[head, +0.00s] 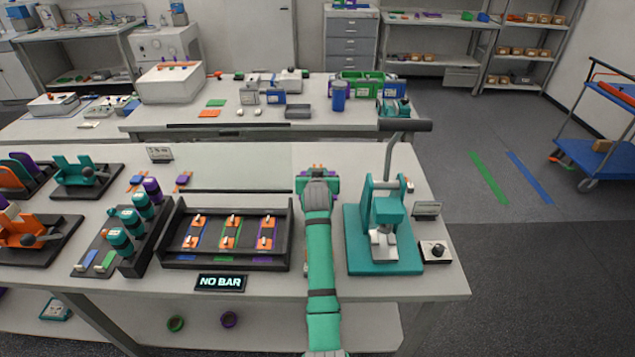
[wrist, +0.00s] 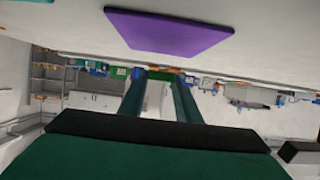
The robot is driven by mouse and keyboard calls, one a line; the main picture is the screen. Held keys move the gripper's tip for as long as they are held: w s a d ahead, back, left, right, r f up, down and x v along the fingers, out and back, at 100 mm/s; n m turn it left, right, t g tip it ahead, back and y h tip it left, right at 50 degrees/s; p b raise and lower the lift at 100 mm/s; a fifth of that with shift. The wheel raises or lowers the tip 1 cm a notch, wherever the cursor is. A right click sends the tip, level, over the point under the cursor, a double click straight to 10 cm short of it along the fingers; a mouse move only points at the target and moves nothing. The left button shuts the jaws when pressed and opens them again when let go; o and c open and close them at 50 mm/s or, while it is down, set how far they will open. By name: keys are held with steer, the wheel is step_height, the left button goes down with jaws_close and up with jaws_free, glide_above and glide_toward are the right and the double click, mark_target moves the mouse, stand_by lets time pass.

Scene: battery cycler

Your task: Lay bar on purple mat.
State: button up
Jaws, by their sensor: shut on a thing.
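My gripper (head: 318,172) is at the end of my green arm, over the near bench between the black tray and the teal press. In the wrist view its two long fingers (wrist: 160,90) reach away from the camera, shut on the bar. The bar is small at the fingertips and hard to make out. The purple mat (wrist: 168,31) lies flat on a pale surface at the top of the wrist view, apart from the fingers.
The teal press (head: 384,232) with its upright lever stands right of my arm. The black tray (head: 228,262) with coloured bays is at the left, behind a NO BAR sign (head: 220,282).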

step_height(320, 180, down, 4)
steer(key=shift+r, duration=0.15)
steer(key=shift+d, duration=0.1)
steer(key=shift+s, duration=0.1)
steer(key=o, duration=1.1)
steer(key=shift+o, duration=0.2)
steer(key=shift+s, duration=0.1)
steer(key=v, duration=1.1)
steer(key=shift+s+r, duration=0.3)
